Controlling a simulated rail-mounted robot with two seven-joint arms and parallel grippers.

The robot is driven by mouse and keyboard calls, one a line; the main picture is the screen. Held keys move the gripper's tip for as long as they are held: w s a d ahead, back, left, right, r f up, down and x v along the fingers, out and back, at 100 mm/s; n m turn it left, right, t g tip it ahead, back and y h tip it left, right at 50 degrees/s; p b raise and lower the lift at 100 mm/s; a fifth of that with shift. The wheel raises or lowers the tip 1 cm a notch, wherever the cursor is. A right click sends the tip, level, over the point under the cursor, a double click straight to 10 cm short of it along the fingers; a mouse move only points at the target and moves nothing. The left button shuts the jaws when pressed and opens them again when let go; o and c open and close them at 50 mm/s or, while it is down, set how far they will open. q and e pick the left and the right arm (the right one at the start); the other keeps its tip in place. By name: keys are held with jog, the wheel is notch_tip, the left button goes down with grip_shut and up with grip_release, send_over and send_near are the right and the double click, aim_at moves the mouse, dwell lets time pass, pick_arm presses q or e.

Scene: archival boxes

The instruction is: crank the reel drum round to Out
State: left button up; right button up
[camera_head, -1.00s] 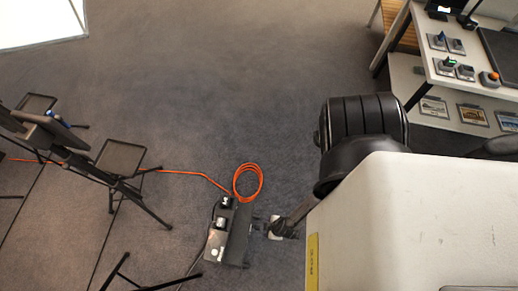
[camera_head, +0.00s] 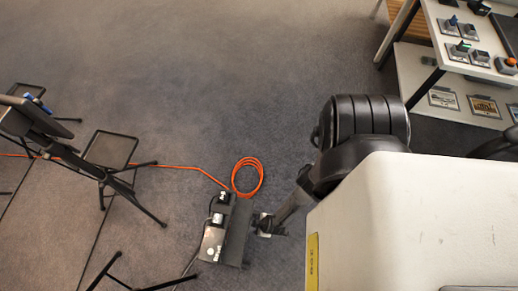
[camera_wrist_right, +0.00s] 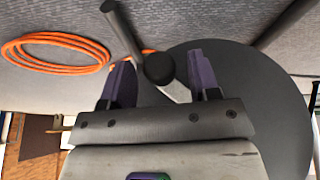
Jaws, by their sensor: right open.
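In the right wrist view a large dark grey disc (camera_wrist_right: 245,95), apparently the reel drum, fills the right half. A dark crank rod with a round black end (camera_wrist_right: 159,69) shows in front of its left edge. My right gripper (camera_wrist_right: 161,75) is open, its two purple fingers on either side of the rod's end; I cannot tell whether they touch it. In the head view the right gripper (camera_head: 268,224) is beside the dark box-like unit (camera_head: 226,232) on the floor, partly blurred into it. An Out mark is not legible. My left gripper is not in view.
An orange cable coil (camera_head: 248,176) lies on the carpet behind the unit, with its cable running left. Black folding stands (camera_head: 110,150) are at the left. A white table (camera_head: 450,52) with small devices is at the upper right. The carpet in the upper middle is clear.

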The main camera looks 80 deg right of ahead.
jog(key=shift+c, duration=0.3)
grip_shut()
dwell(0.3)
